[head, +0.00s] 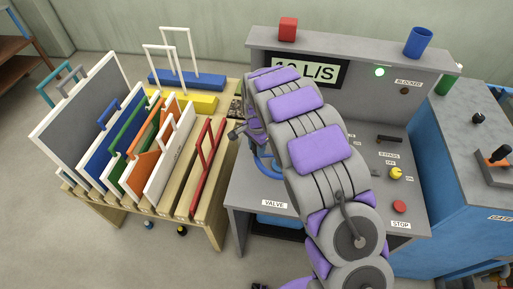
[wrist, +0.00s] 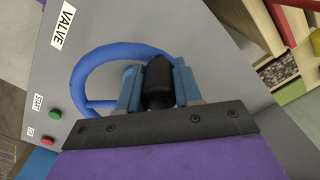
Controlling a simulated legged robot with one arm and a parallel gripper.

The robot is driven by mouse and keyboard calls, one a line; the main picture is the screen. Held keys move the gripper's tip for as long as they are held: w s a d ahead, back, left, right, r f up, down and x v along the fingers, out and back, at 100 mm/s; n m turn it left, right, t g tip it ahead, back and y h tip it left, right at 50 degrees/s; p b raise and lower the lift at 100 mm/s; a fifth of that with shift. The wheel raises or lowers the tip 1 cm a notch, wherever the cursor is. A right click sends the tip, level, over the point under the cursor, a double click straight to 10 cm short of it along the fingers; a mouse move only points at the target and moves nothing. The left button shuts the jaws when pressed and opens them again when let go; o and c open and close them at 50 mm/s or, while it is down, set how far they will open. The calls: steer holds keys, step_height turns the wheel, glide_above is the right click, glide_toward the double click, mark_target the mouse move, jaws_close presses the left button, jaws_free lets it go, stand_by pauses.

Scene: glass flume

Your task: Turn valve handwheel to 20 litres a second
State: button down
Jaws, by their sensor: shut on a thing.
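The blue valve handwheel (wrist: 88,72) lies on the grey console, beside the VALVE label (wrist: 62,24) in the wrist view. My gripper (wrist: 158,88) is shut on the black handle knob (wrist: 158,72) at the wheel's rim, one finger on each side. In the head view only part of the handwheel (head: 266,166) shows, and my arm hides the rest. The flow display (head: 318,72) on the console's back panel ends in "L/S"; my arm partly covers its number, which seems to start with 1.
A green button (wrist: 54,113) and a red button (wrist: 47,141) sit near the wheel. A wooden rack (head: 190,215) of coloured panels stands close on the left. A yellow bypass knob (head: 396,174) and red STOP button (head: 399,207) are at right. A green lamp (head: 380,72) glows.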

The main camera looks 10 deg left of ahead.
steer(key=shift+w, duration=0.35)
stand_by(0.3)
steer(key=c, duration=0.8)
jaws_free()
steer(key=shift+r+p, duration=0.8)
steer(key=shift+r, duration=7.8)
